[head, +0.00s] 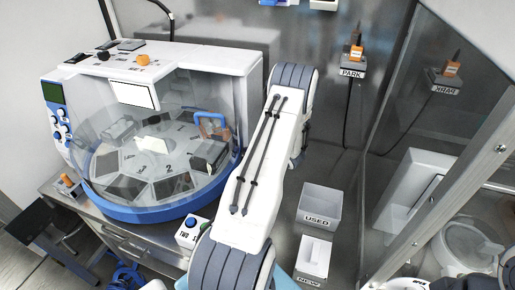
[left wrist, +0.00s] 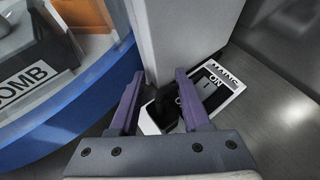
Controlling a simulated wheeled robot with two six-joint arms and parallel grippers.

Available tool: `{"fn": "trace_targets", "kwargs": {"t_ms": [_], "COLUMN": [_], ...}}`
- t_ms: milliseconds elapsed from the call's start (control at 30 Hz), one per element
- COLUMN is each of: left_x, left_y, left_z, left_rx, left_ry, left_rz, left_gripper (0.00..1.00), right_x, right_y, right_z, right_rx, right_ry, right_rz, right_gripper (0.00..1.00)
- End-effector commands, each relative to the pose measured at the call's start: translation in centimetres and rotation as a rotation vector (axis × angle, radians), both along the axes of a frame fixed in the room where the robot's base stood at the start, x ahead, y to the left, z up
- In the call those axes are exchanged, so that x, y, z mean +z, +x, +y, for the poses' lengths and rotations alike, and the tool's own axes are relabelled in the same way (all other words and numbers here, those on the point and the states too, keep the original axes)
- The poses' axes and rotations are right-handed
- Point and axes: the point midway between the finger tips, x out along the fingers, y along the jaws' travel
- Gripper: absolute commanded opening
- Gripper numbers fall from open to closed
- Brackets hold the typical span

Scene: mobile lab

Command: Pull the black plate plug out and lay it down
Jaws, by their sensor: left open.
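The black plate plug (left wrist: 168,108) shows dark in the left wrist view, low on a white plate (left wrist: 222,84) marked MAINS ON with a black rocker switch. My left gripper (left wrist: 160,82) is open, its two purple fingers on either side of the plug. I cannot tell whether either finger touches it. In the head view my own white arm hides this gripper and the plug. My right gripper is in neither view.
A round machine with a blue rim (head: 150,213) stands at left; the rim is close to my left gripper in the wrist view. A PARK socket (head: 352,73) holds an orange-and-black plug (head: 356,52). Bins marked USED (head: 318,207) and NEW (head: 313,261) stand right of my arm.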

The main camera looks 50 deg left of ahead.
Motion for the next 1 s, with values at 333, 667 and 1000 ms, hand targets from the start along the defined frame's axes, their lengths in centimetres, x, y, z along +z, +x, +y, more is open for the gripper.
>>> {"fn": "trace_targets", "kwargs": {"t_ms": [333, 667, 1000], "left_x": [-0.06, 0.06, 0.71], "left_y": [0.00, 0.04, 0.10], "left_z": [0.03, -0.01, -0.01], "left_rx": [0.000, -0.001, -0.002], "left_ry": [-0.001, -0.001, 0.001], "left_rz": [0.000, 0.000, -0.001], "left_gripper": [0.09, 0.00, 0.00], "right_x": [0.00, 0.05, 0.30], "right_y": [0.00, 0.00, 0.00], "right_z": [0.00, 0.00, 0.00], "right_rx": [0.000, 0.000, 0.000], "right_ry": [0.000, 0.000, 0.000], "right_rz": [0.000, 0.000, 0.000], "right_gripper": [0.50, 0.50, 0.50]}}
